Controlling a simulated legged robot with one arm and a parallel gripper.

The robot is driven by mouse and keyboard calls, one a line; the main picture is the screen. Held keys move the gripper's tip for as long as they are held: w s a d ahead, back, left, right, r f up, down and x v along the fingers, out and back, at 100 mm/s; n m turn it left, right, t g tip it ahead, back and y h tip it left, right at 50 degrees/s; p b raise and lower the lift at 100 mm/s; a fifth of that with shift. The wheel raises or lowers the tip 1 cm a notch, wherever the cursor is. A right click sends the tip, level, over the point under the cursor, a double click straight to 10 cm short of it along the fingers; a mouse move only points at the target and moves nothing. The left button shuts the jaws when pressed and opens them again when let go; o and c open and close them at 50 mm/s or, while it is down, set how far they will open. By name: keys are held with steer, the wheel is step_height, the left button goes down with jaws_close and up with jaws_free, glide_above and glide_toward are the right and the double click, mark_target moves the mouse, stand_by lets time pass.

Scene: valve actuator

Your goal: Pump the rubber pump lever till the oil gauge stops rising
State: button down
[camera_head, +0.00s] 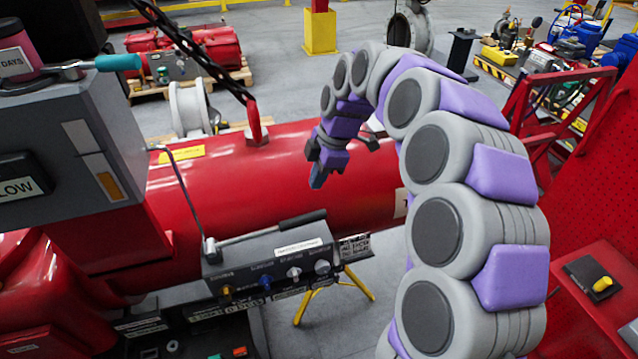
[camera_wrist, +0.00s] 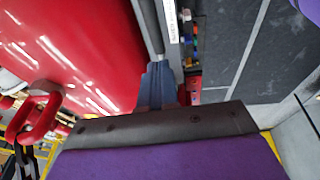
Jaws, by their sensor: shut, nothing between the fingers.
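The pump lever (camera_head: 301,219) has a black rubber grip and a metal rod. It lies low and tilted over the grey pump box (camera_head: 272,258), in front of the red cylinder. My gripper (camera_head: 317,178) is above and behind the lever grip in the head view, apart from it in the picture, and points down. It is shut and empty. In the wrist view its dark fingers (camera_wrist: 161,86) point toward the gap between the red cylinder and a grey box edge. I cannot make out an oil gauge in either view.
The large red cylinder (camera_head: 365,180) lies behind the pump box. A chain with a red hook (camera_head: 254,122) hangs at its top. A thin bent metal rod (camera_head: 184,195) rises left of the lever. A grey control box (camera_head: 75,150) stands at the left. A red panel (camera_head: 598,200) stands at the right.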

steer(key=b, duration=0.1)
glide_toward(310, 219)
steer(key=a+f, duration=0.4)
steer(key=f, duration=0.1)
steer(key=shift+w+d+f, duration=0.1)
steer(key=shift+d+f, duration=0.05)
steer(key=shift+f, duration=0.15)
steer(key=shift+d+f, duration=0.1)
steer(key=shift+d, duration=0.35)
steer(key=shift+a, duration=0.1)
steer(key=shift+a+f, duration=0.1)
steer(key=shift+f, duration=0.15)
step_height(310, 219, down, 3)
steer(key=shift+w+r+b, duration=0.1)
steer(key=shift+b, duration=0.45)
steer(key=shift+d+r, duration=0.1)
steer(key=shift+d, duration=0.1)
steer(key=shift+d+r, duration=0.1)
